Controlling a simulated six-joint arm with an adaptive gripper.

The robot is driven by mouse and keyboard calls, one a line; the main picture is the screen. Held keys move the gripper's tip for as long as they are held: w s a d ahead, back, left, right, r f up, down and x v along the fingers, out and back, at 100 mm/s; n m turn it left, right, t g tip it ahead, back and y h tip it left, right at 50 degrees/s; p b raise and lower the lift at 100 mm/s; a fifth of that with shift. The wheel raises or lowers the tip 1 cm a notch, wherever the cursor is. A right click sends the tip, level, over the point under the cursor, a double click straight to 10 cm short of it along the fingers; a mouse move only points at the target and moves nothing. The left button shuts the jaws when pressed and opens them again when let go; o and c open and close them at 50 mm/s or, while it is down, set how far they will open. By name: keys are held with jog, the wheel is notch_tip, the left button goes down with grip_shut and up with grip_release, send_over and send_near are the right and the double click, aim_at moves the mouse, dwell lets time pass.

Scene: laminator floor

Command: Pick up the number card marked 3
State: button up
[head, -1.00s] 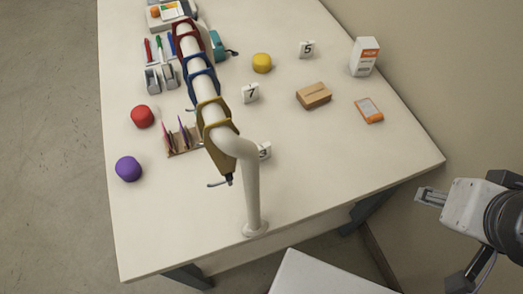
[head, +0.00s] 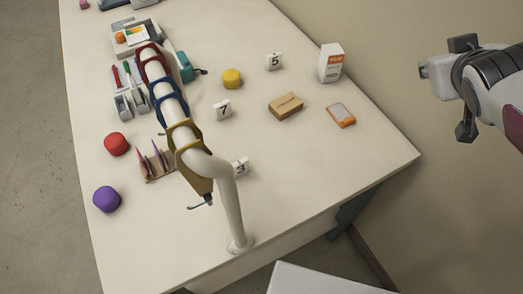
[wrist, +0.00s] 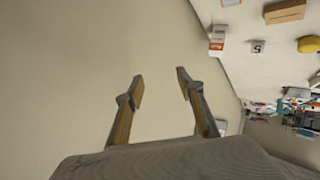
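The number card marked 3 (head: 242,167) is a small white card on the table. White cards marked 7 (head: 222,110) and 5 (head: 274,61) stand farther back; the 5 also shows in the wrist view (wrist: 257,47). My gripper (wrist: 160,85) is open and empty, its two fingers apart with only plain wall or floor behind them. In the head view my arm's end is at the upper right, off to the right of the table and well away from card 3.
The cream rail (head: 228,205) with coloured frames crosses the table left of card 3. A brown carton (head: 286,106), orange-edged packet (head: 341,115), white-orange box (head: 331,63) and yellow object (head: 232,78) stand right of it. The front right tabletop is clear.

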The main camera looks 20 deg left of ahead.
jog(key=w+a+n+t+y, duration=0.1)
jog(key=w+a+n+y, duration=0.15)
jog(key=w+a, duration=0.3)
jog(key=w+a+f+n+g+y, duration=0.2)
jog(key=w+a+f+n+y, duration=0.15)
jog(key=a, duration=0.45)
jog(key=w+a+f+n+g+y, duration=0.15)
jog(key=a+f+n+y, duration=0.3)
jog(key=a, duration=0.45)
jog(key=s+a+f+n+g+y, duration=0.3)
jog(key=s+a+f+n+g, duration=0.4)
jog(key=f, duration=0.3)
jog(key=s+f+g, duration=0.2)
jog(key=s+g, duration=0.1)
jog(key=s, duration=0.1)
jog(key=s+f+n+g, duration=0.1)
jog(key=s+f+g, duration=0.2)
jog(key=s, duration=0.1)
jog(key=s+f+n+g, duration=0.1)
jog(key=s+f+g, duration=0.1)
jog(key=s+g, duration=0.1)
jog(key=shift+s+a+f, duration=0.15)
jog(key=shift+s+f, duration=0.15)
jog(key=shift+s, duration=0.2)
jog(key=shift+s+d+f+g, duration=0.15)
jog(key=shift+s+d+g, duration=0.05)
jog(key=shift+s+g, duration=0.3)
